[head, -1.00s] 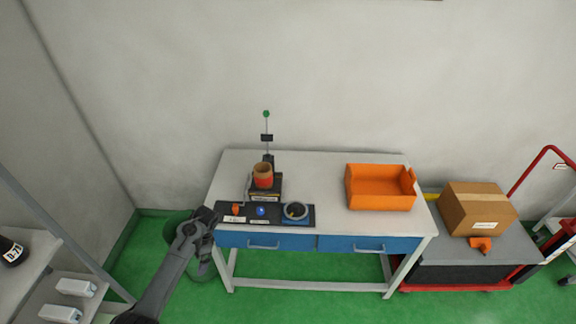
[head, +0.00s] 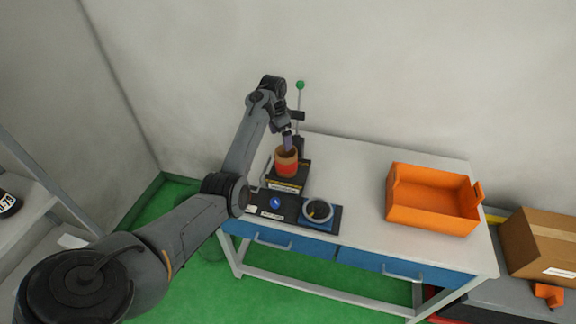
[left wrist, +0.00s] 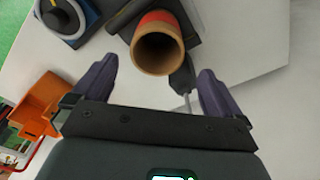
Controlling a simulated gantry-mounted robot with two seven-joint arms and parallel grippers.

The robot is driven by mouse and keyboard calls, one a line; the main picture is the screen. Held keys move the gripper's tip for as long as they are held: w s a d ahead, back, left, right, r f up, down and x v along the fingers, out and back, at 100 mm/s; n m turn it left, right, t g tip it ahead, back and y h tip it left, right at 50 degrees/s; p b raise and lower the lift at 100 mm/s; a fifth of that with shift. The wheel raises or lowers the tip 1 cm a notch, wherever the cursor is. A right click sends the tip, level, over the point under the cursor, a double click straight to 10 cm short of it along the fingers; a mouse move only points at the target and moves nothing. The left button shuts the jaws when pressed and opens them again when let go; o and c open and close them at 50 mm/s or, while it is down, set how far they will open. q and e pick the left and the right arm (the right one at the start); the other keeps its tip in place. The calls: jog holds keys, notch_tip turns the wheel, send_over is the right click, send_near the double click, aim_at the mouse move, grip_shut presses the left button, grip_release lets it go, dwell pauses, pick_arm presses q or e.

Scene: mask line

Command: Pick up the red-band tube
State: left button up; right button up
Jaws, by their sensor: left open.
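The red-band tube (head: 286,162) is a short tan cylinder with a red band. It stands upright on a black stand with a pole at the back left of the table. In the left wrist view the tube (left wrist: 158,44) shows its open end, just beyond and between my fingers. My left gripper (head: 288,146) is above the tube in the head view, pointing down. In the left wrist view my left gripper (left wrist: 155,82) is open, with its two purple fingers spread and nothing between the tips. My right gripper is in neither view.
A green-tipped pole (head: 300,87) rises behind the tube. An orange bin (head: 432,212) stands on the right; the table between is clear.

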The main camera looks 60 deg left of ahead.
aim_at(286, 154)
pick_arm(q)
jog(key=shift+w+d+f+b, duration=0.1)
jog(key=shift+w+f+b, duration=0.2)
jog(key=shift+f, duration=1.35)
jog(key=shift+w+d+f+b, duration=0.15)
jog(key=shift+w+f, duration=0.25)
jog(key=shift+f, duration=1.3)
jog(key=shift+w+a+f+b, duration=0.1)
jog(key=shift+w+f+b, duration=0.25)
jog(key=shift+f, duration=1.3)
jog(key=shift+c, duration=0.5)
jog(key=c, duration=0.6)
jog(key=shift+r, duration=0.2)
